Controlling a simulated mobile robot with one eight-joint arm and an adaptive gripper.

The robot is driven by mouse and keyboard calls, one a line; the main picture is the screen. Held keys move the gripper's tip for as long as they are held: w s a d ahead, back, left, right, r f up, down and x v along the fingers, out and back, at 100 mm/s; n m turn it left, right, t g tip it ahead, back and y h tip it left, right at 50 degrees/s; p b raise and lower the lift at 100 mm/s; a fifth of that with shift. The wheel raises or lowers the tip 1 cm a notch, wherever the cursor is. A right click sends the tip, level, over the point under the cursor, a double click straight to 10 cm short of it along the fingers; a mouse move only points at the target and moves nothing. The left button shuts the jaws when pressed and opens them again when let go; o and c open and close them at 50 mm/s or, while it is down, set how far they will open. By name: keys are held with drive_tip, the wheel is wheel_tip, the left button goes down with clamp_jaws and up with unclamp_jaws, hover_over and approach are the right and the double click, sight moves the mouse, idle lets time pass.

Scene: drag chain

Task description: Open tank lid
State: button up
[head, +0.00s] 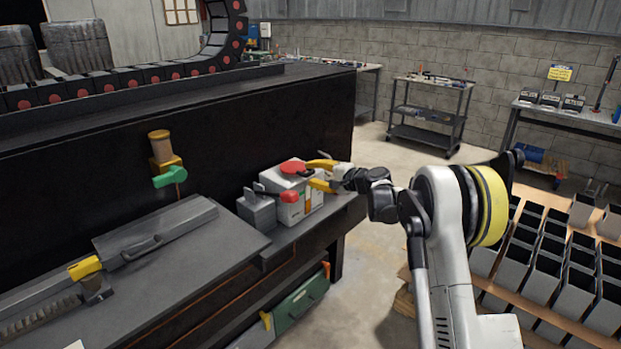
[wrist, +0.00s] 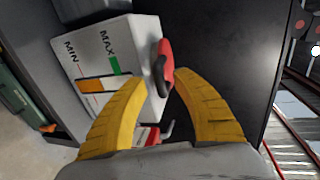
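The tank is a white box (head: 300,205) with a red round lid (head: 293,167) at its top, on the bench ledge in the head view. In the wrist view the tank (wrist: 115,50) shows MIN and MAX marks and an orange and green level strip. The red lid (wrist: 164,62), with a dark part beside it, stands out from the tank's face there. My gripper (head: 311,174) has its two yellow fingers spread near the lid. In the wrist view my gripper (wrist: 160,80) is open, its fingertips on either side of the lid with gaps visible. Contact cannot be told.
A small grey box (head: 257,210) stands left of the tank, and a second red part (head: 288,197) is on the tank's front. A dark machine wall (head: 230,130) rises behind. A green-handled valve (head: 169,177) is further left. Open floor lies right of the bench.

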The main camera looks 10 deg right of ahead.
drive_tip(key=shift+w+a+f, duration=0.1)
drive_tip(key=shift+w+a, duration=0.15)
drive_tip(key=shift+w, duration=0.05)
clamp_jaws()
